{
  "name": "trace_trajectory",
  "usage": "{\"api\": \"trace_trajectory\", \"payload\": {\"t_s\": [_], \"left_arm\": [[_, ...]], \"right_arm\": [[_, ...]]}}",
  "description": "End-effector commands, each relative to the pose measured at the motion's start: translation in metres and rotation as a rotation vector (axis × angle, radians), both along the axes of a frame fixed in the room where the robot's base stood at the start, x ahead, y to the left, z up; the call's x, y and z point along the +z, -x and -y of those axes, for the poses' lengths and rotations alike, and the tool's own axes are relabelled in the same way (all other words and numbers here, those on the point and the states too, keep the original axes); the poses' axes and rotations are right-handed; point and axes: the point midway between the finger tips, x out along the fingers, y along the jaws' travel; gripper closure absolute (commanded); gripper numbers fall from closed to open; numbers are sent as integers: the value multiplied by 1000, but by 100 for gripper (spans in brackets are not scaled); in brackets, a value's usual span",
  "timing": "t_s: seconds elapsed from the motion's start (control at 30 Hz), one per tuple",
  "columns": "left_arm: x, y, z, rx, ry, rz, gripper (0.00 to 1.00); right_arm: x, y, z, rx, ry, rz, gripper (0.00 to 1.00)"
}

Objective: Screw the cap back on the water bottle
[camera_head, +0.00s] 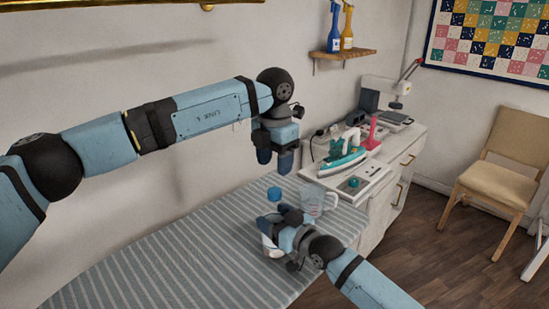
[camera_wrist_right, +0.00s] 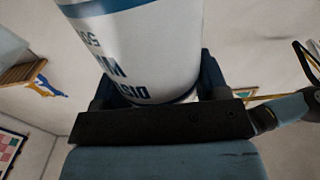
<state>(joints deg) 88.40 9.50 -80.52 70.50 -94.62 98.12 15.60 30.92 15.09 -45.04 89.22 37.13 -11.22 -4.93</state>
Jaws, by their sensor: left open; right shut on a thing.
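A white water bottle (camera_wrist_right: 135,55) with blue print and a blue band fills the upper middle of the right wrist view. My right gripper (camera_head: 275,228) is shut around it over the striped board; the wrist view shows a dark finger on each side. In the head view only part of the white bottle (camera_head: 267,247) shows past the gripper. A blue cap (camera_head: 274,194) shows just above the right gripper; I cannot tell whether it touches the bottle. My left gripper (camera_head: 275,161) is open and points down, above the cap and apart from it.
The striped ironing board (camera_head: 190,260) is bare at the left. A clear jug (camera_head: 313,200) stands close to the right gripper. A teal iron (camera_head: 343,157) and a white cabinet (camera_head: 385,195) are behind to the right. A wall shelf (camera_head: 345,54) holds two bottles.

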Motion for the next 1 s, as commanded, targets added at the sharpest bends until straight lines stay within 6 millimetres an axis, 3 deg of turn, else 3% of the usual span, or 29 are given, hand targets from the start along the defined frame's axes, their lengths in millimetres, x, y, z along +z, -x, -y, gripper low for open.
{"api": "trace_trajectory", "payload": {"t_s": [0.43,0.87,0.9,1.0], "left_arm": [[-64,0,0,0,0,-3,45],[-75,0,0,0,0,0,45],[-75,0,0,0,0,0,47],[-75,0,0,0,0,0,70]], "right_arm": [[0,0,0,0,0,0,99],[0,0,0,0,0,0,99],[0,0,0,0,0,0,99],[0,0,0,0,0,0,99]]}}
